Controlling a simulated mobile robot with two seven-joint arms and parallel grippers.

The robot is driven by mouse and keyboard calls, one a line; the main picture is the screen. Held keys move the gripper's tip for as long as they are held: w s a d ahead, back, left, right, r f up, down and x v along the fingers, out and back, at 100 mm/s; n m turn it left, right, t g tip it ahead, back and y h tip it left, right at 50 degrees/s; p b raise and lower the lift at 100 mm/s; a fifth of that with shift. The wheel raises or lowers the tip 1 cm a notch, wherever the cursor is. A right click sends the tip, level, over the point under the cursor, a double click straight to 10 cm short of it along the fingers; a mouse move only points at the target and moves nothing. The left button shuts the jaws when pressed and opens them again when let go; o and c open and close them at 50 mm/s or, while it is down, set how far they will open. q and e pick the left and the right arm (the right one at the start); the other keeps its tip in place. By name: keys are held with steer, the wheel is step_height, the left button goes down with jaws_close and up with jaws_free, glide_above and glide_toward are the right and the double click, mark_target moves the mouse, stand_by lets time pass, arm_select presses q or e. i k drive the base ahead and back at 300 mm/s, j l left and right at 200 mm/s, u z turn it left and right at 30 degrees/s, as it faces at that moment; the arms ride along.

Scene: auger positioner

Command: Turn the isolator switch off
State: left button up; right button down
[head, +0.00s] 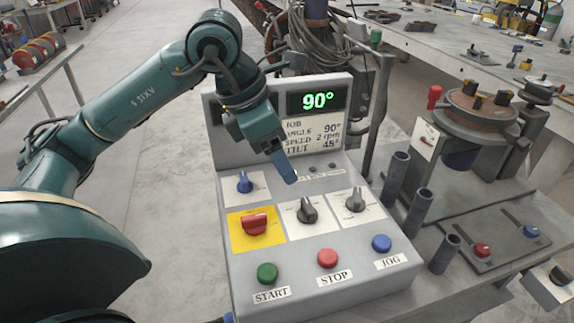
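The isolator switch (254,224) appears to be the red rotary knob on a yellow plate, at the left of the grey control panel's (238,268) sloped face. Its grip bar lies roughly horizontal across the plate. My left gripper (290,178) hangs above the panel, beyond and to the right of the red knob, apart from it. Its blue fingers point down and overlap from this angle, so I cannot see any gap between them. I see nothing held at the tips. My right gripper is not in view.
A blue knob (244,182) and two grey knobs (306,210) (356,200) sit near the switch. Green (267,273), red (328,258) and blue (381,243) buttons line the front. A display (317,101) reads 90°. Upright tubes (396,178) stand to the right.

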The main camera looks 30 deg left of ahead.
mark_target(254, 224)
steer(key=k, duration=1.5)
